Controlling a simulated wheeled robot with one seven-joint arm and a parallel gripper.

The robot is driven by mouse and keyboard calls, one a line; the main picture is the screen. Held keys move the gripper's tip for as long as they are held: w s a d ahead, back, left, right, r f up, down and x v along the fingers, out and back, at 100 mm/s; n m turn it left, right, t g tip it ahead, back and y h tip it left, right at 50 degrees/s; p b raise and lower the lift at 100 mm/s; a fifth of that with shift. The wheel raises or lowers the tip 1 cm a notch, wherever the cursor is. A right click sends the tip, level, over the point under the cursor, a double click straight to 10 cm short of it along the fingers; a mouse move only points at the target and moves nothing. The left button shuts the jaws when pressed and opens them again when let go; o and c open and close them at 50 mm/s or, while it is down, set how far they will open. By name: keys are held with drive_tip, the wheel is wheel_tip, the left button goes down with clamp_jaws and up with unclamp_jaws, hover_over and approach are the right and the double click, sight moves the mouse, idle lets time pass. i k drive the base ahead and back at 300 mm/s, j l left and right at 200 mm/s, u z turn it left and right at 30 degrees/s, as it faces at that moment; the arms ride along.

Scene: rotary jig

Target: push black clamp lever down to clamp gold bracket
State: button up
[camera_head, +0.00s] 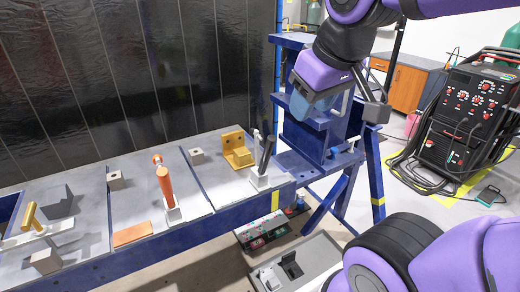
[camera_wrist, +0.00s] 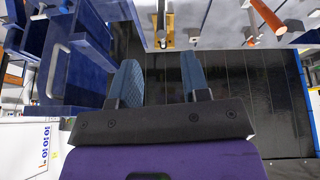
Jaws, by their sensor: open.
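The gold bracket (camera_head: 237,151) stands at the right end of the grey bench, against the back; it also shows small at the top of the wrist view (camera_wrist: 169,42). Just right of it, in the head view, is a clamp on a white base (camera_head: 259,181). Its black lever (camera_head: 266,154) stands up, tilted slightly right. My gripper (camera_head: 309,105) is open and empty, to the right of the lever and higher in the picture, apart from it. Its two blue fingers (camera_wrist: 159,80) are spread in the wrist view, with nothing between them.
A blue stand (camera_head: 306,135) is at the bench's right end, behind my gripper. An orange-handled clamp (camera_head: 165,187) and a gold-handled tool (camera_head: 32,218) stand further left. Small grey blocks (camera_head: 197,156) sit on the bench. A dark panel wall (camera_head: 130,80) closes the back.

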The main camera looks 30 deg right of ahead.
sight(271, 139)
drive_tip(key=j, duration=0.7)
drive_tip(key=k+j, duration=0.15)
drive_tip(key=j, duration=1.25)
drive_tip(key=k+j+z, duration=0.1)
drive_tip(key=j+z, duration=0.25)
drive_tip(key=k+j+z, duration=0.1)
drive_tip(key=j+z, duration=0.3)
drive_tip(key=k+j+z, duration=0.2)
drive_tip(key=z, duration=0.55)
drive_tip(key=i+l+u, duration=0.15)
drive_tip(key=l+u, duration=0.25)
drive_tip(key=i+l+u, duration=0.15)
drive_tip(key=l+u, duration=0.15)
drive_tip(key=u, duration=0.15)
